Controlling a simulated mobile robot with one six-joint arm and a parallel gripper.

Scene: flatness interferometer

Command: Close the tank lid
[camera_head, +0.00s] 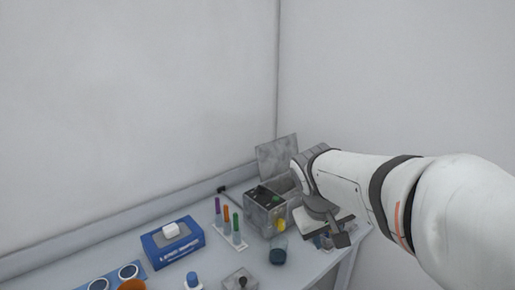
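The tank (257,217) is a grey box near the back right of the table. Its lid (275,157) is a mottled grey panel that stands raised, tilted up at the tank's back edge. My arm reaches in from the right, and its wrist hides the tank's right side and part of the lid's right edge. My gripper (338,236) points down to the right of the tank, apart from the lid. It is small and dark here, and I cannot tell whether its fingers are open or shut.
A rack with coloured sticks (229,234) stands left of the tank. A dark teal cup (278,256) stands in front of it. A blue box (172,250) with a white block on top is farther left. Walls (130,100) close off the back and right.

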